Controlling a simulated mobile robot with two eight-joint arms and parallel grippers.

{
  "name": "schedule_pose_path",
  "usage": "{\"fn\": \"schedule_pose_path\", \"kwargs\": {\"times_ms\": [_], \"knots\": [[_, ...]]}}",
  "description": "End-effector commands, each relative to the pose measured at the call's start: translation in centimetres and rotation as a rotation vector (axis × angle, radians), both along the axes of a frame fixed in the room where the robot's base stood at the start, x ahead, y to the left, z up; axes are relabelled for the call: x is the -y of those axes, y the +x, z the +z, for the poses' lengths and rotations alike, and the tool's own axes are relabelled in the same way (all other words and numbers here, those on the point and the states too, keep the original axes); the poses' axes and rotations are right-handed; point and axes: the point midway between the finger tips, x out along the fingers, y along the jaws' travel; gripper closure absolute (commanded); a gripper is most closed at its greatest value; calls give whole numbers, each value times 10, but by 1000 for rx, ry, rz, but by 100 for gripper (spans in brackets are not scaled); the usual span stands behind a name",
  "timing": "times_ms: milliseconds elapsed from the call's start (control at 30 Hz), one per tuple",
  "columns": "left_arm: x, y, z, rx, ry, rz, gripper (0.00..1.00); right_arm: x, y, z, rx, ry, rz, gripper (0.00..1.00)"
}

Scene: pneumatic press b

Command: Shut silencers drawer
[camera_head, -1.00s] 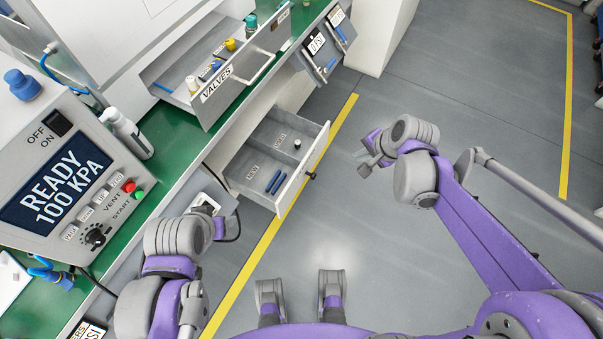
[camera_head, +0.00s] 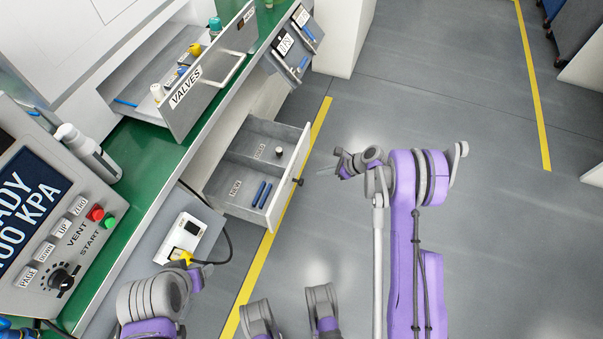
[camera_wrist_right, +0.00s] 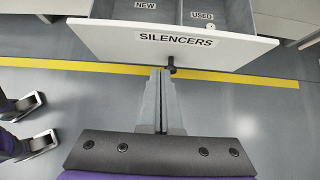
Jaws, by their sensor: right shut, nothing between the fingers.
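The silencers drawer (camera_head: 292,188) stands pulled out below the green bench. In the right wrist view its white front reads SILENCERS (camera_wrist_right: 215,42). A dark knob (camera_head: 299,182) sits on that front and also shows in the wrist view (camera_wrist_right: 171,66). Two blue rods lie in the NEW compartment and a small pale part stands in the USED one. My right gripper (camera_head: 322,172) is shut and empty, in front of the drawer and pointing at it. In the wrist view its fingertips (camera_wrist_right: 157,72) appear close to the knob; contact is unclear. My left gripper (camera_head: 203,267) is low left, its fingers unclear.
A control panel (camera_head: 60,215) stands at left. A small white device (camera_head: 184,236) with a black cable is left of the silencers drawer.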

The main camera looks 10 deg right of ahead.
Motion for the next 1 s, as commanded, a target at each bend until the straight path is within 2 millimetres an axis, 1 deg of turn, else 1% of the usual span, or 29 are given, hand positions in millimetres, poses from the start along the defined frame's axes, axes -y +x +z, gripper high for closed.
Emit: {"fn": "schedule_pose_path", "kwargs": {"times_ms": [167, 500, 600, 733, 833, 1000], "knots": [[0, 0, -4, -2, 0, 0, 33, -17, 10, -19, 0, 0, 4, 100], [0, 1, -17, -6, 0, 0, 33, -59, 39, -70, 1, -2, 6, 100], [0, 1, -17, -6, 0, 0, 33, -73, 48, -67, 2, -2, 6, 100], [0, 2, -18, -6, 0, 0, 33, -84, 56, -67, 2, -2, 4, 100], [0, 2, -19, -6, 0, 0, 33, -89, 59, -67, 2, -2, 3, 100], [0, 2, -19, -6, 0, 0, 33, -90, 61, -67, 2, -2, 3, 100]]}}
